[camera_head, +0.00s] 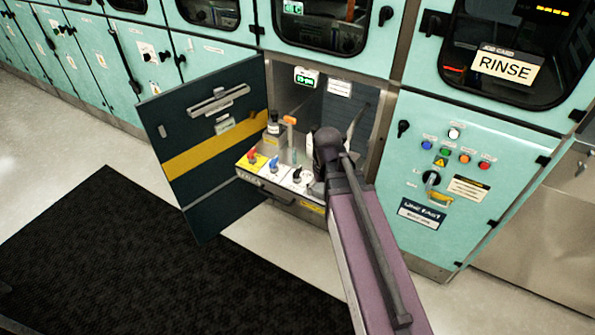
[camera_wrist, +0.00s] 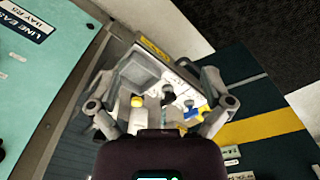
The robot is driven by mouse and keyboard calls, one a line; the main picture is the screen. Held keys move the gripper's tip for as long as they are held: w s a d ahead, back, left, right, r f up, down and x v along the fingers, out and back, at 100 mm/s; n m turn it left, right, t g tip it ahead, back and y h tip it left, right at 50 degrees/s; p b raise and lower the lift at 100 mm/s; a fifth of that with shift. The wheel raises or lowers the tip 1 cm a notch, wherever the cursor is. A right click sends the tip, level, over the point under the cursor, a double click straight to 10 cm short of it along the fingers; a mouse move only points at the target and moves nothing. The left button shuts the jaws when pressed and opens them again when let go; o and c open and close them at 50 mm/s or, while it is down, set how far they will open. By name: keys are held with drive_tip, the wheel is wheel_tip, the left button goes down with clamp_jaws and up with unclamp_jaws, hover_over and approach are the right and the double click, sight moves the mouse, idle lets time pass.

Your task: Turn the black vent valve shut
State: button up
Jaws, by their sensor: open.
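In the wrist view a dark knob (camera_wrist: 168,96) shows between my fingers and is likely the same one. My gripper (camera_wrist: 158,98) is open, with its fingers spread on either side of the panel and nothing held. In the head view my arm hides most of the gripper and the panel's right end. The handle's exact angle is too small to tell.
The open dark door (camera_head: 205,195) stands to the left. A black mat (camera_head: 110,250) lies in front.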

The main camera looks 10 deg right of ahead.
sight(297, 170)
drive_tip(key=w+a+n, duration=0.2)
drive_tip(key=w+n, duration=0.2)
drive_tip(key=w, duration=0.7)
drive_tip(key=w+a+f+n+b, duration=0.1)
drive_tip(key=w+n, duration=0.3)
drive_tip(key=w, duration=0.8)
drive_tip(key=shift+w+a+f+n, duration=0.2)
drive_tip(key=shift+a+n, duration=0.2)
drive_tip(key=shift+a, duration=0.35)
drive_tip(key=shift+s+f, duration=0.1)
drive_tip(key=shift+f, duration=0.05)
wheel_tip(297, 170, down, 13)
drive_tip(key=b, duration=1.4)
drive_tip(key=shift+f, duration=0.2)
drive_tip(key=shift+c, duration=0.2)
drive_tip(key=c, duration=0.9)
